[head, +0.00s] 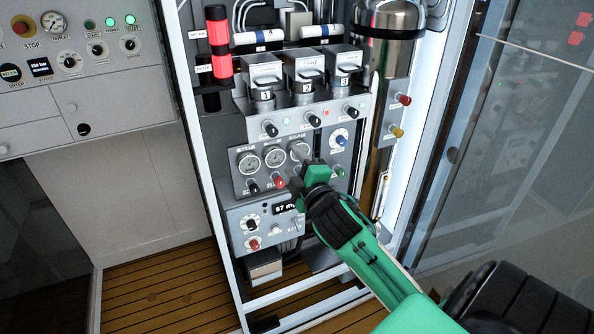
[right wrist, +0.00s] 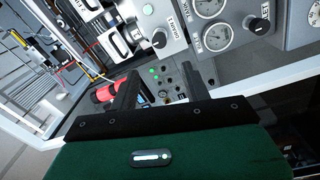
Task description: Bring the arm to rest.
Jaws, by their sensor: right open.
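My right arm comes in from the lower right of the head view, green with black joints. Its right gripper (head: 314,174) is in front of the lower part of the fill panel (head: 240,176) and hides some of it, next to the gauges. In the right wrist view the right gripper (right wrist: 160,76) has its two dark fingers apart, with nothing between them. I cannot tell from these views whether it touches the panel. My left gripper is in neither view.
The open cabinet frame (head: 218,215) surrounds the panel. Numbered blocks (head: 303,68), a round gauge (head: 274,157) and a red-and-black cylinder (head: 217,40) are close by. A steel cylinder (head: 387,55) stands right. A glass door (head: 515,140) is farther right. Slatted floor (head: 165,285) shows below.

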